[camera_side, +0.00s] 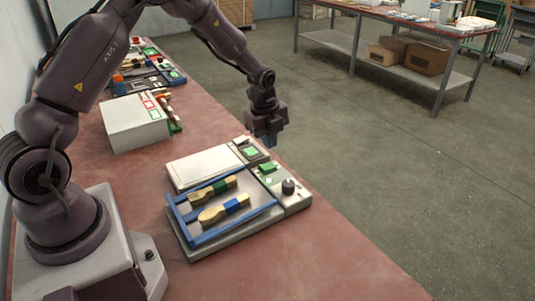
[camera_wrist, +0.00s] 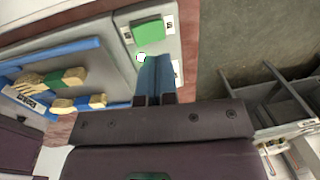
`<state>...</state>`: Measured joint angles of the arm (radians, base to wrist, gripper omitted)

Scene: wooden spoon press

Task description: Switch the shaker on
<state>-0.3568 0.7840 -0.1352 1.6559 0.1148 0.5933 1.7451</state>
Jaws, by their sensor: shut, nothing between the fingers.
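The shaker (camera_side: 240,237) is a low grey unit with a blue-framed tray in the side view. Two wooden spoons lie in the tray, one with a green band (camera_side: 214,189) and one with a blue band (camera_side: 225,208). Its panel at the right end carries a green button (camera_side: 267,168) and a black knob (camera_side: 288,186). My gripper (camera_side: 270,141) is shut and empty, with blue fingertips, above the far end of the unit's panels and apart from them. In the wrist view the fingers (camera_wrist: 155,72) are close to a green button (camera_wrist: 149,33); which panel it belongs to is unclear.
A pale flat plate (camera_side: 203,165) with its own small green-marked panel (camera_side: 250,152) adjoins the shaker's far side. A white box (camera_side: 135,124) stands behind on the red bench (camera_side: 350,270). The bench's right edge is close to the panels.

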